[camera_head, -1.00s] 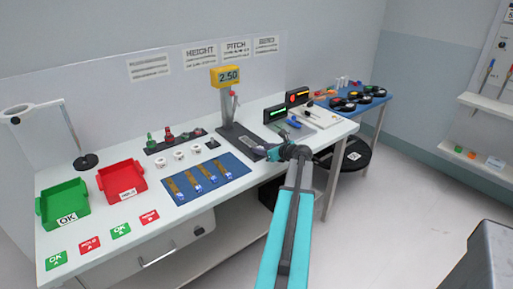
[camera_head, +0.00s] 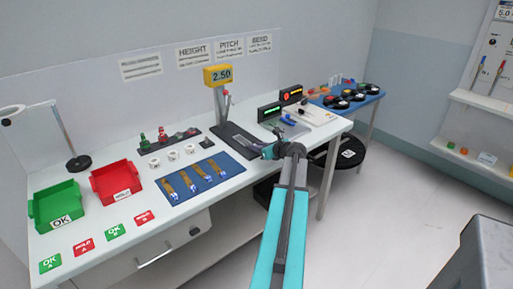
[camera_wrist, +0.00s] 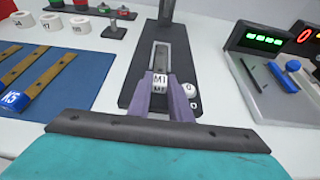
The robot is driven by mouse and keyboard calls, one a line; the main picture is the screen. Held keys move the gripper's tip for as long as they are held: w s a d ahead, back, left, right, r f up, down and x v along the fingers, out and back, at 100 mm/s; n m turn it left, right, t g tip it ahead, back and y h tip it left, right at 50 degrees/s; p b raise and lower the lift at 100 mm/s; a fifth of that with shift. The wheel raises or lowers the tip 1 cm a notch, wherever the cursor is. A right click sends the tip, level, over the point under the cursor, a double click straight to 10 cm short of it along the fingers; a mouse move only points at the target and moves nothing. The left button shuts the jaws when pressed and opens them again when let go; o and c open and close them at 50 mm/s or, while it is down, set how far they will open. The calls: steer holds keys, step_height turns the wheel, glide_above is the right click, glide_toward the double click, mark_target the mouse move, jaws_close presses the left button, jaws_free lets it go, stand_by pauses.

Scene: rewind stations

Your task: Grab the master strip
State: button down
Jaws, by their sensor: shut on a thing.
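The master strip's white end tag (camera_wrist: 160,82), marked "M1", shows between the two purple fingers of my gripper (camera_wrist: 166,98) in the wrist view. My gripper is shut on it, over the near end of the dark gauge base (camera_wrist: 135,85). Beyond the tag, a narrow grey track (camera_wrist: 161,55) runs along the base; I cannot tell how much of it is strip. In the head view my gripper (camera_head: 268,151) is at the near end of the gauge base (camera_head: 238,139), and the strip is too small to make out there.
The gauge has a yellow display (camera_head: 218,75) reading 2.50. A blue mat (camera_head: 228,166) with several brown strips lies to the left, with red (camera_head: 131,188) and green (camera_head: 75,209) bins beyond. A small white knob (camera_wrist: 188,87) is close to the right finger. A grey tray (camera_wrist: 290,100) is right.

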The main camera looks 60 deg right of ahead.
steer(key=shift+r, duration=1.3)
steer(key=s+a+r+b, duration=0.2)
steer(key=s+a, duration=0.7)
steer(key=s, duration=0.4)
steer(key=shift+s, duration=0.15)
steer(key=shift+r, duration=0.1)
